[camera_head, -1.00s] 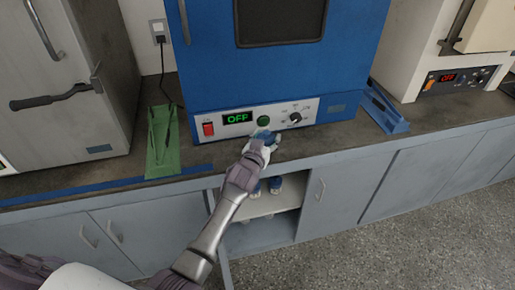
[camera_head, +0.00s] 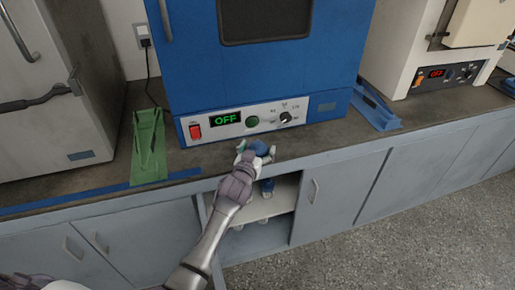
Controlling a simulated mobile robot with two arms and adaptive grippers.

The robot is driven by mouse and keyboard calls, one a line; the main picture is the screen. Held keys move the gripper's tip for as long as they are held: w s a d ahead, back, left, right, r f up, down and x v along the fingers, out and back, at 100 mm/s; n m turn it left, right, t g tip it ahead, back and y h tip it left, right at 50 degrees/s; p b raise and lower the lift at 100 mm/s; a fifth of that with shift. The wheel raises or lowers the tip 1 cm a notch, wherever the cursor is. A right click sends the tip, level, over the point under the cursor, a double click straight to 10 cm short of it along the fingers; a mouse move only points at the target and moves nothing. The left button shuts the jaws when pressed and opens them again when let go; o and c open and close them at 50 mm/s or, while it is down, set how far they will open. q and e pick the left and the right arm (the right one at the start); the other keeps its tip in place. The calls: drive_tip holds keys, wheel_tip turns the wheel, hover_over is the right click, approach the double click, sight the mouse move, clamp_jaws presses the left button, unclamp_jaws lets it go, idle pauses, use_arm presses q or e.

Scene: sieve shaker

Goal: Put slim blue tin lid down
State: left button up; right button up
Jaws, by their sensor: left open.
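A small round blue thing, which looks like the slim blue tin lid (camera_head: 259,147), shows at the fingertips of my left gripper. It is at the front of the dark counter, below the blue oven's control panel. My left gripper (camera_head: 257,153) is open, with its fingers close around the lid. The fingers hide part of the lid, and I cannot tell whether they touch it or whether it rests flat on the counter. My right gripper is not in view.
The blue oven (camera_head: 285,70) stands behind the gripper, its display reading OFF. A green stand (camera_head: 148,150) is on the left and a blue stand (camera_head: 375,108) on the right. Counter near the oven's front is narrow.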

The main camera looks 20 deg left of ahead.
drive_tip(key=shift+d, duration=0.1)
use_arm(q)
drive_tip(key=shift+r, duration=0.15)
drive_tip(key=shift+s, duration=0.25)
drive_tip(key=s+r, duration=0.2)
drive_tip(key=s, duration=0.9)
drive_tip(key=shift+s+p, duration=0.2)
drive_tip(key=shift+p, duration=0.2)
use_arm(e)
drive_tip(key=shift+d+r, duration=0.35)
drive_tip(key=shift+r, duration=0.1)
use_arm(q)
drive_tip(key=shift+f, duration=0.1)
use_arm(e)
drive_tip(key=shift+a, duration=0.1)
